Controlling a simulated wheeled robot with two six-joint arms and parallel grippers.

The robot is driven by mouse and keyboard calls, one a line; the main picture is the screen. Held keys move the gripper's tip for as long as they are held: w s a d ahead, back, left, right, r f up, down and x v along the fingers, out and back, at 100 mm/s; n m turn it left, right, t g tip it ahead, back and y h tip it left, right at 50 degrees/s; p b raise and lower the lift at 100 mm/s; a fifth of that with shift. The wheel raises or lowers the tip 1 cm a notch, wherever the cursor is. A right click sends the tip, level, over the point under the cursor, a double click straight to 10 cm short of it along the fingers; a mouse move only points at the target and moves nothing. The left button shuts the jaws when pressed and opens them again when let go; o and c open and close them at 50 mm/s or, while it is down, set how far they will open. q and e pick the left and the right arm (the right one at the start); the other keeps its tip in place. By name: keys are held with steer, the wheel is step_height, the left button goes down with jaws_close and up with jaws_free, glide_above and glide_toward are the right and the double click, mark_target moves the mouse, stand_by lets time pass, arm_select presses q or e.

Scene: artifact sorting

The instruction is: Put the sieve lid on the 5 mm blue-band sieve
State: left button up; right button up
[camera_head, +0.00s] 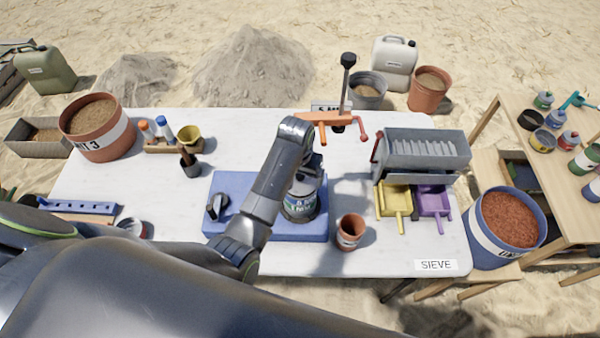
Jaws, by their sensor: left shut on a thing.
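A round metal sieve (301,205) with a printed band label stands on the blue base (270,232) in the middle of the white table. My left gripper (313,166) is directly over the sieve, pointing down, and is shut on what appears to be the sieve lid. The lid is mostly hidden by the gripper and wrist, so I cannot tell whether it touches the sieve rim. The arm also covers part of the blue base. My right gripper is not in view.
An orange crank device (332,118) stands just behind the gripper.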

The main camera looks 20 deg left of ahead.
arm_select(q)
steer(key=shift+f, duration=0.65)
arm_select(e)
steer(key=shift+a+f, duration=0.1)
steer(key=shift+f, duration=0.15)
arm_select(q)
steer(key=o, duration=0.7)
